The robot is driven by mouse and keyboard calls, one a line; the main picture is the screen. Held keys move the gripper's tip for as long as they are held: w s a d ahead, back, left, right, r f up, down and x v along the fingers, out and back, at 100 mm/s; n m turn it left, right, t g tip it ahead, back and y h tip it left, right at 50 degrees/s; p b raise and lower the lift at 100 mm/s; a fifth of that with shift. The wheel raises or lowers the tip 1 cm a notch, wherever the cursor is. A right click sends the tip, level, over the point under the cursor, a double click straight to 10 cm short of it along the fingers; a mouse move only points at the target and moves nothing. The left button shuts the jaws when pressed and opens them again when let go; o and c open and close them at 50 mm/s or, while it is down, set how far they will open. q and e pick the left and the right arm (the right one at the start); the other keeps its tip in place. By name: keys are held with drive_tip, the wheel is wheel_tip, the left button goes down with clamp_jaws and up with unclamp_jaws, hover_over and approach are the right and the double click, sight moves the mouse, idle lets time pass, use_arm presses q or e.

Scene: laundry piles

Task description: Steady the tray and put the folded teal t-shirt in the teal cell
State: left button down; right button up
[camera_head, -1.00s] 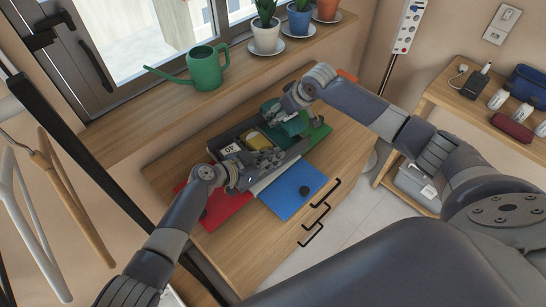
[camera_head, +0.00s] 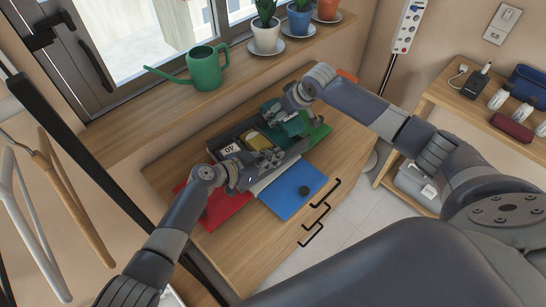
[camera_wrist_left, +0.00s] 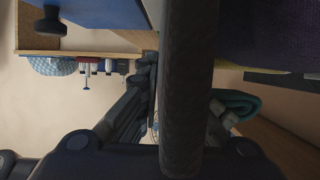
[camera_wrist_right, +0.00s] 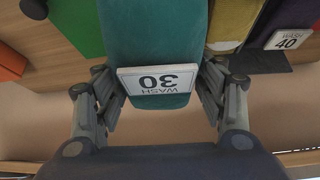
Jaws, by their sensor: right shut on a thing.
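The dark tray (camera_head: 226,140) stands on the wooden dresser with cloth in its cells. The folded teal t-shirt (camera_wrist_right: 150,55) is between the fingers of my right gripper (camera_wrist_right: 155,100), at the tray's far right end. A "WASH 30" card (camera_wrist_right: 158,80) stands in front of the teal cloth; whether the cloth rests on the cell floor is hidden. My left gripper (camera_head: 262,160) is at the tray's near side, fingers apart. In the left wrist view a dark bar, seemingly the tray wall (camera_wrist_left: 188,80), runs between those fingers; contact cannot be told. Teal cloth shows beyond it.
Yellow cloth (camera_head: 257,141) sits mid-tray near a "40" card (camera_head: 230,149). Red (camera_head: 225,208), blue (camera_head: 285,198) and green (camera_head: 320,133) flat pieces lie around the tray. A watering can (camera_head: 205,70) and potted plants stand on the sill behind. The dresser's front right is clear.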

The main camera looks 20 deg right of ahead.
drive_tip(key=shift+f, duration=0.1)
hover_over(281, 139)
drive_tip(key=shift+w+f, duration=0.15)
drive_tip(key=shift+f, duration=2.1)
drive_tip(key=shift+f, duration=0.85)
drive_tip(key=o, duration=1.2)
drive_tip(key=shift+o, duration=0.2)
drive_tip(key=shift+r, duration=3)
